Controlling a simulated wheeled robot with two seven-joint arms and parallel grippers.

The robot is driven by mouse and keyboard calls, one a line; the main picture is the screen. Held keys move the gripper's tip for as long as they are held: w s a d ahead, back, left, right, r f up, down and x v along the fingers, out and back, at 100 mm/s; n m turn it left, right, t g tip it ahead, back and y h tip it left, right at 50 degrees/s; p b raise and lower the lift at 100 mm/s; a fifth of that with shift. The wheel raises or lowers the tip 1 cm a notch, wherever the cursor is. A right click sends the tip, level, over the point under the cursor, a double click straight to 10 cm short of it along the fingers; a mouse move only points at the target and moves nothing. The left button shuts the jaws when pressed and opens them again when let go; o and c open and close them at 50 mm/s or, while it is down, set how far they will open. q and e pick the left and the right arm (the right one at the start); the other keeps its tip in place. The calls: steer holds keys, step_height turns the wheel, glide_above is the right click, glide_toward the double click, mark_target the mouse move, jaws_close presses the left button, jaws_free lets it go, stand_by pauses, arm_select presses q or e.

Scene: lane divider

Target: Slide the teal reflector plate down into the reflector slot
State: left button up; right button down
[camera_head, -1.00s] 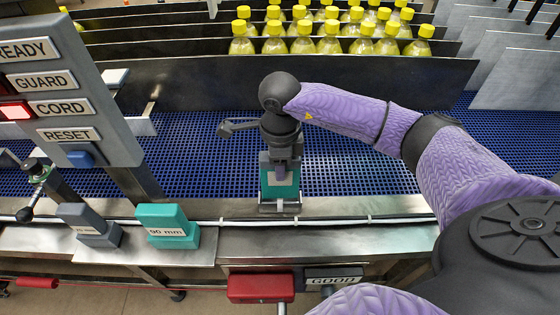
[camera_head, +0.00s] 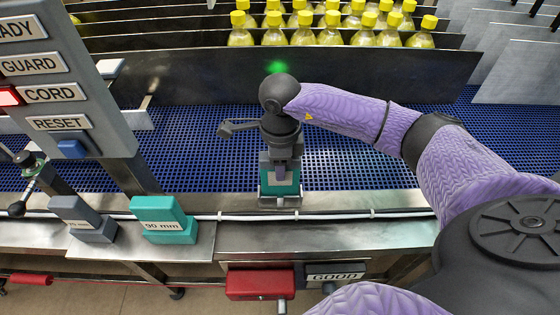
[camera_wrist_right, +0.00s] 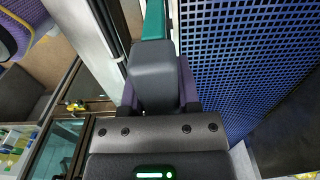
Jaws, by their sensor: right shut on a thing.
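The teal reflector plate (camera_head: 292,178) stands upright at the conveyor's near edge, partly hidden behind my right gripper. My right gripper (camera_head: 279,170) points down and is shut on it. In the right wrist view the plate's teal strip (camera_wrist_right: 154,20) shows just beyond the gripper (camera_wrist_right: 153,80). The reflector slot is a metal bracket (camera_head: 279,201) on the near rail. The plate's lower end is at the bracket; how deep it sits in it I cannot tell. My left gripper is not in view.
A teal 90 mm block (camera_head: 163,222) and a grey block (camera_head: 82,220) rest on the metal shelf at left. A button panel (camera_head: 70,85) stands far left. The blue conveyor mat (camera_head: 350,160) is clear around my arm. Yellow-capped bottles (camera_head: 330,30) stand behind a dark divider (camera_head: 380,75).

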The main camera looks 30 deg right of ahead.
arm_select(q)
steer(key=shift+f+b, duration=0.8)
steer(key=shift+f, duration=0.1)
arm_select(e)
steer(key=shift+f, duration=1.05)
steer(key=shift+c, duration=1.2)
jaws_free()
step_height(320, 180, up, 10)
steer(key=shift+r, duration=0.1)
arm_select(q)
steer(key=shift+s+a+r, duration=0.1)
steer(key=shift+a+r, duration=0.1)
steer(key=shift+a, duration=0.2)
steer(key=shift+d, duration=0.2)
